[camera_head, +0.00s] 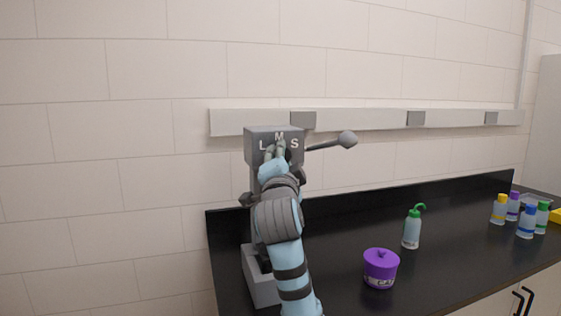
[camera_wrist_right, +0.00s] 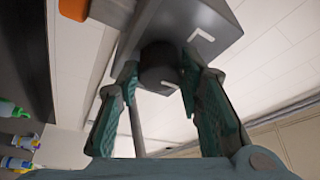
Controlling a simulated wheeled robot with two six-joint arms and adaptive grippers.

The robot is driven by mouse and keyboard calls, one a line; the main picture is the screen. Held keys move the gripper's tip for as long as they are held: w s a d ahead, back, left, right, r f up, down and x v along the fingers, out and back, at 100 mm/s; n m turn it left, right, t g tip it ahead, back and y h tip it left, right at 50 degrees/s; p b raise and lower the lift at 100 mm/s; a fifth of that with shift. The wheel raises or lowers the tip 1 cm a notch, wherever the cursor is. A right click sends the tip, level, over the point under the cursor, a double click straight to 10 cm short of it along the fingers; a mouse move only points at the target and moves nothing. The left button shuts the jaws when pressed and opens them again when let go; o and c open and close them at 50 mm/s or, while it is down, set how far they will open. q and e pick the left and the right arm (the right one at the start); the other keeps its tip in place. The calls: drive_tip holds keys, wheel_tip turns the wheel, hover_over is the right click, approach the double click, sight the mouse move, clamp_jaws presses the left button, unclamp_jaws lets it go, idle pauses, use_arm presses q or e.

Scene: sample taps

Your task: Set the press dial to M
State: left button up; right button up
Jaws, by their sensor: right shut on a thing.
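The grey press (camera_head: 256,135) stands at the left end of the black counter, with white letters L, M and S on its head, M at the top between L and S. My right gripper (camera_head: 276,153) reaches up in front of this face and hides the dial in the head view. In the right wrist view the dark round dial (camera_wrist_right: 158,66) sits between the two green fingers of the right gripper (camera_wrist_right: 158,78), which is shut on it. The dial's pointer cannot be made out. My left gripper is not in view.
A lever with a grey ball (camera_head: 347,139) sticks out right of the press head. A purple jar (camera_head: 380,268), a green-topped bottle (camera_head: 412,232) and several small bottles (camera_head: 526,220) stand on the counter (camera_head: 335,230). The counter between them is clear.

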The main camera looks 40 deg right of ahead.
drive_tip(key=shift+r, duration=0.1)
drive_tip(key=o, duration=1.2)
drive_tip(key=shift+d, duration=0.1)
drive_tip(key=shift+c, duration=0.2)
drive_tip(key=shift+s, duration=0.1)
drive_tip(key=v, duration=1.2)
